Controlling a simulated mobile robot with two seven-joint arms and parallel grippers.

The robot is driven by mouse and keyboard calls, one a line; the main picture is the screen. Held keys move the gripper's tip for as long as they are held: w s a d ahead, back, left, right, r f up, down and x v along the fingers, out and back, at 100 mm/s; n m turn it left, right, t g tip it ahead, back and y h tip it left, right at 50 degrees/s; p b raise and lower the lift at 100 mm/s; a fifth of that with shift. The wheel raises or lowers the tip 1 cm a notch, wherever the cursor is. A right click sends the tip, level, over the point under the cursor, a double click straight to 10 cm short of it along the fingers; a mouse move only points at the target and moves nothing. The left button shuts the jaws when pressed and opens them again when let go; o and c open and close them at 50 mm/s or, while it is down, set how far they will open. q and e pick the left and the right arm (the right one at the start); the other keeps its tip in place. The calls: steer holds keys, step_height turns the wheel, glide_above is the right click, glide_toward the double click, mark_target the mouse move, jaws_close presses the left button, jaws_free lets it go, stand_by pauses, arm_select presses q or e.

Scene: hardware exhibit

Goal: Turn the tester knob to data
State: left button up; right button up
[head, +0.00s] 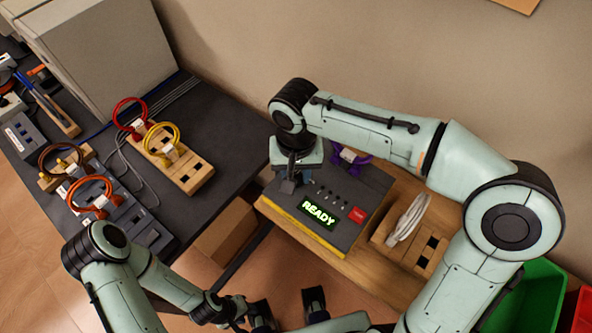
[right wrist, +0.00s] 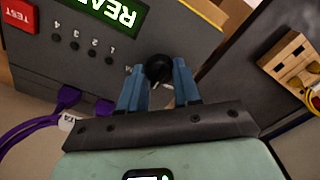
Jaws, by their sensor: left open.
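The tester (head: 345,243) is a dark grey box on the wooden bench, with a green READY display (head: 318,213) and a red TEST button (head: 357,214). Its round black knob (right wrist: 158,68) shows in the right wrist view, between the blue fingers of my right gripper (right wrist: 160,82), which appear to meet it on both sides. In the head view this gripper (head: 289,186) comes down at the tester's left side and hides the knob. The dial labels are mostly hidden, so the setting cannot be read. My left gripper (head: 289,307) is open and empty, low in front of the bench.
A purple cable (head: 350,158) is plugged in at the tester's back. A wooden block with a white cable (head: 408,217) stands to its right. The dark table (head: 222,122) at left holds cable blocks. A green bin (head: 535,290) is at lower right.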

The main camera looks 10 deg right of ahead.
mark_target(296, 175)
steer(key=shift+m, duration=0.4)
steer(key=m, duration=0.3)
steer(key=shift+m, duration=0.4)
arm_select(q)
steer(key=shift+f, duration=0.15)
arm_select(e)
steer(key=m, duration=0.5)
steer(key=shift+m, duration=0.3)
steer(key=o, duration=1.1)
steer(key=shift+c, duration=0.2)
arm_select(q)
steer(key=r+p, duration=0.1)
steer(key=w+r+p, duration=0.1)
steer(key=r, duration=0.1)
arm_select(e)
step_height(296, 175, up, 13)
steer(key=shift+r, duration=0.2)
